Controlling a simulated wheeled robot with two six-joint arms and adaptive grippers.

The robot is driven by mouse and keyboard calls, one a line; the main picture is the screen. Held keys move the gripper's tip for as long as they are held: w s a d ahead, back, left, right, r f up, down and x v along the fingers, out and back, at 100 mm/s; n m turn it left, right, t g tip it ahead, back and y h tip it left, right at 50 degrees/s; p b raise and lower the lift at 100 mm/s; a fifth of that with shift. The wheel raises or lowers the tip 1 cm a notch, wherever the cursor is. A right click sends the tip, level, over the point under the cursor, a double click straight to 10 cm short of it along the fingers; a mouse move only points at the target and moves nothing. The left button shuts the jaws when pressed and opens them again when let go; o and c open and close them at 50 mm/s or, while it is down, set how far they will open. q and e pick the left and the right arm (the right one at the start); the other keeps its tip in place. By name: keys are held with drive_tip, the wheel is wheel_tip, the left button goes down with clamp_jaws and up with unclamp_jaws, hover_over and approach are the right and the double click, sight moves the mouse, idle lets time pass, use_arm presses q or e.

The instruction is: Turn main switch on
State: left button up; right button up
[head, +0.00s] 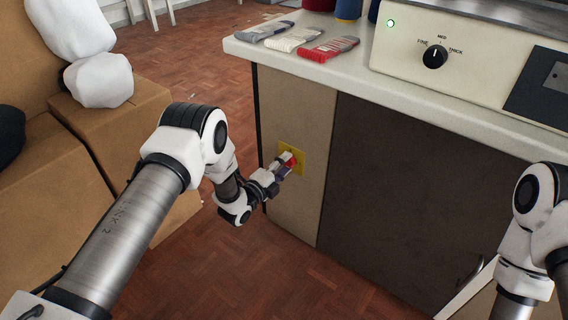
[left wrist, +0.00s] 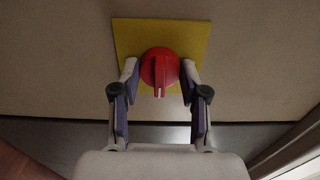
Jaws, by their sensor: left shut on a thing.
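The main switch is a round red knob (left wrist: 160,66) on a square yellow plate (left wrist: 206,40), mounted on the cabinet's side panel. In the left wrist view its white mark points down in the picture.
The cream machine (head: 480,55) on the worktop (head: 350,72) has a black dial (head: 435,56) and a lit green lamp (head: 391,23). Several folded cloth items lie near the worktop corner. Cardboard boxes (head: 60,175) stand left of my left arm. The wooden floor before the cabinet is clear.

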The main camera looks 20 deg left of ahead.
idle(0.3)
use_arm(q)
drive_tip(key=o, duration=1.2)
drive_tip(key=shift+c, duration=0.2)
drive_tip(key=v, duration=1.2)
